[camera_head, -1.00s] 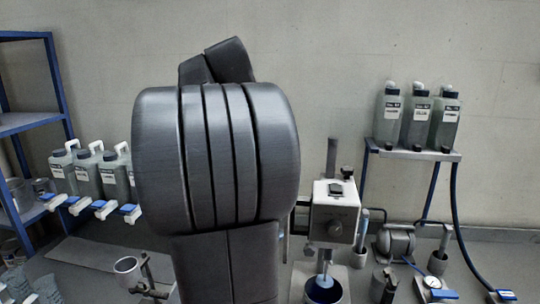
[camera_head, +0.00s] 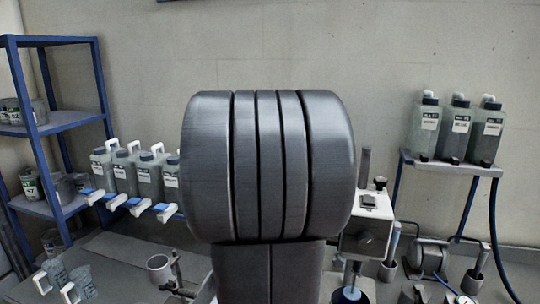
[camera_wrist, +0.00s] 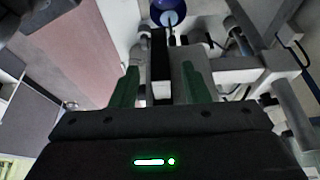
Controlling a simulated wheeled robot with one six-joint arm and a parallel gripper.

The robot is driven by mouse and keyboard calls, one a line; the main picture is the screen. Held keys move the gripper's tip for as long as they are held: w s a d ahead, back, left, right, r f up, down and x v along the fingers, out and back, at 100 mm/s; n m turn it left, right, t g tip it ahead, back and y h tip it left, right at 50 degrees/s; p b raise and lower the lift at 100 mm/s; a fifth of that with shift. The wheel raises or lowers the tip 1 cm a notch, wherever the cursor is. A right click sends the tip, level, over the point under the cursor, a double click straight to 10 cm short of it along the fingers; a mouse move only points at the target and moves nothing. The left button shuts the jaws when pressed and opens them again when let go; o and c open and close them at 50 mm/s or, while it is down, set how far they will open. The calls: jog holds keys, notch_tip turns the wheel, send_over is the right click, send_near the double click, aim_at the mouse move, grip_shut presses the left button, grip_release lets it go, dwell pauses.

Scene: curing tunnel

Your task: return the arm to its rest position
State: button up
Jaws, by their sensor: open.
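My own arm fills the middle of the head view as a large dark grey ribbed joint with a link below it. My gripper does not show in the head view. In the wrist view, my gripper (camera_wrist: 159,70) shows as two green fingers standing apart, open, with nothing seen held between them. A grey and white upright part lies behind the fingers, and I cannot tell its distance.
A mixer with a white box (camera_head: 368,225) stands right of my arm, a blue cup (camera_head: 350,295) below it. Jugs (camera_head: 143,172) stand at left beside a blue shelf rack (camera_head: 62,125). Bottles (camera_head: 455,130) stand on a right-hand stand (camera_head: 450,167). Bare wall lies above.

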jog(key=x, duration=0.5)
jog(key=shift+a+f, duration=0.1)
jog(key=shift+f, duration=0.25)
jog(key=shift+s, duration=0.1)
